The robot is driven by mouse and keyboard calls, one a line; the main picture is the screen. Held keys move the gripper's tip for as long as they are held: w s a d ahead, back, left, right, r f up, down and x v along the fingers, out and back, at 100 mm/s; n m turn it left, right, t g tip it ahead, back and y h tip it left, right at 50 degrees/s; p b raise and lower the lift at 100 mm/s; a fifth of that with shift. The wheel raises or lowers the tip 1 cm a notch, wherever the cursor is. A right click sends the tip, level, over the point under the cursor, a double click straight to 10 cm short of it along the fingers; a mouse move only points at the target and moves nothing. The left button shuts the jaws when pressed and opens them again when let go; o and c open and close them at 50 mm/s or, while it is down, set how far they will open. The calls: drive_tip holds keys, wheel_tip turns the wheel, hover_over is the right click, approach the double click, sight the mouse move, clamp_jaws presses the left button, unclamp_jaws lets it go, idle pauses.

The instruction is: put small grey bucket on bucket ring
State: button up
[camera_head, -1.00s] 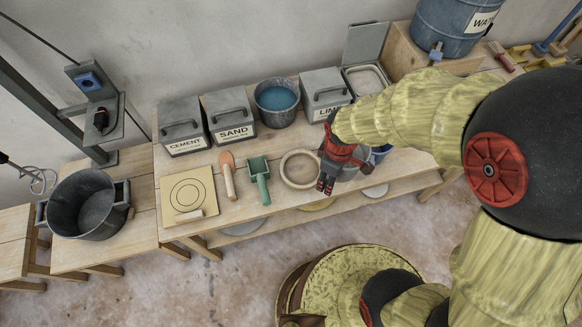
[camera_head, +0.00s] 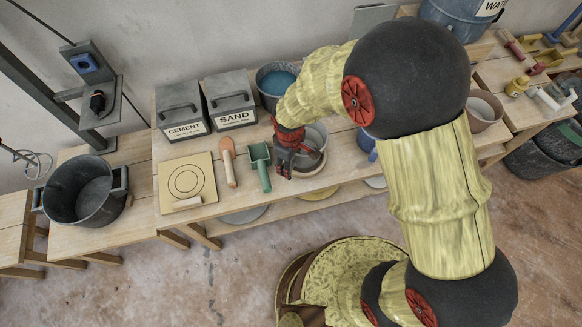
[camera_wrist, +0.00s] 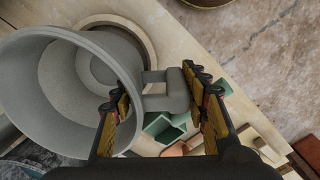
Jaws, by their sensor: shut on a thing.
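The small grey bucket (camera_head: 317,132) is held by its side handle in my gripper (camera_head: 287,172). In the wrist view the open mouth of the bucket (camera_wrist: 62,95) fills the left side, and the handle lies between the two fingers (camera_wrist: 155,90). The pale round bucket ring (camera_head: 312,171) lies on the bench under the bucket. Part of the ring (camera_wrist: 140,32) shows past the bucket's upper rim in the wrist view. The bucket hides much of the ring. I cannot tell whether they touch.
A board with circles (camera_head: 205,170) lies farther left. Cement (camera_head: 181,112) and sand (camera_head: 230,103) boxes and a bucket of blue liquid (camera_head: 268,90) stand behind. A blue cup (camera_head: 366,143) stands to the right.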

drive_tip(key=shift+f+b, duration=0.35)
drive_tip(key=shift+f, duration=0.95)
drive_tip(key=shift+d+f, duration=0.1)
drive_tip(key=o, duration=1.6)
drive_tip(key=shift+c, duration=0.2)
